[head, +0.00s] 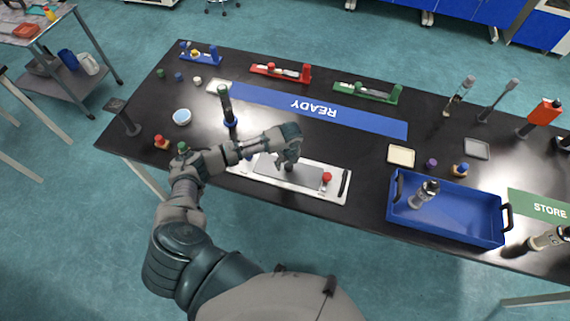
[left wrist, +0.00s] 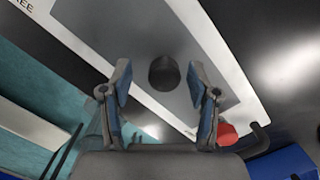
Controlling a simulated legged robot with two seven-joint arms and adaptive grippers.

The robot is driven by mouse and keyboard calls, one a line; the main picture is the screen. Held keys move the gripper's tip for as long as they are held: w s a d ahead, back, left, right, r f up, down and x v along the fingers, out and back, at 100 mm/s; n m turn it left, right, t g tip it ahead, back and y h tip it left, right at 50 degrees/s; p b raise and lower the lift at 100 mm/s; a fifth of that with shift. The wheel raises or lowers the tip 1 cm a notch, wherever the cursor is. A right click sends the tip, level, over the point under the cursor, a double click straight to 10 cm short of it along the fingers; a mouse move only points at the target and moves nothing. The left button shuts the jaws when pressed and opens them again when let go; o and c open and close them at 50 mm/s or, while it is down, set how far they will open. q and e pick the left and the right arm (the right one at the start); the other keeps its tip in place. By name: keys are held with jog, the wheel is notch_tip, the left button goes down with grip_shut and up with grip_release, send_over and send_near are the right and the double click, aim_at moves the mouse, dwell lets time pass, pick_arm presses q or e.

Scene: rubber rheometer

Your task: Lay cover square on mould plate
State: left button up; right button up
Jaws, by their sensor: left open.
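The grey cover square (head: 305,176) lies on the white mould plate (head: 335,193) near the table's front edge. In the left wrist view the cover (left wrist: 150,35) has a black round knob (left wrist: 164,73) and lies flat on the white plate (left wrist: 222,55). My left gripper (head: 290,160) is over the cover at the knob. In the left wrist view its two fingers (left wrist: 162,100) are apart, with the knob showing beyond and between them. I cannot tell whether the fingers flank the knob.
A red knob (head: 327,177) and a black handle (head: 344,184) are at the plate's right end. A blue tray (head: 450,222) holding a metal-topped object stands to the right. A dark upright tool (head: 228,105) stands behind my forearm. The blue READY strip (head: 360,121) is mostly clear.

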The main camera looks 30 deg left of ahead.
aim_at(289, 167)
pick_arm(q)
jog(key=shift+d+r, duration=0.55)
jog(key=shift+r, duration=4.3)
jog(key=s+d+f+n+t+h, duration=0.1)
jog(key=s+d+f+n+h, duration=0.1)
jog(key=s+d+f+n, duration=0.35)
jog(key=s+d+f+n+h, duration=0.1)
jog(key=s+d+f+n, duration=0.15)
jog(key=s+d, duration=0.55)
jog(key=s+a+f+n+t+y, duration=0.15)
jog(key=s+a+n, duration=0.35)
jog(key=s+n, duration=0.9)
notch_tip(289, 167, down, 25)
jog(key=g, duration=0.1)
jog(key=s+a+f, duration=0.1)
jog(key=s+f, duration=0.7)
jog(key=s, duration=0.1)
jog(key=s+a+f+g, duration=0.1)
jog(key=s+a+f, duration=0.1)
jog(key=s+f, duration=0.7)
jog(key=shift+s+a+f, duration=0.15)
jog(key=shift+s+a, duration=0.1)
jog(key=shift+s, duration=0.2)
pick_arm(e)
jog(key=shift+s+d+f, duration=0.1)
jog(key=shift+s+d, duration=0.05)
jog(key=shift+d, duration=0.55)
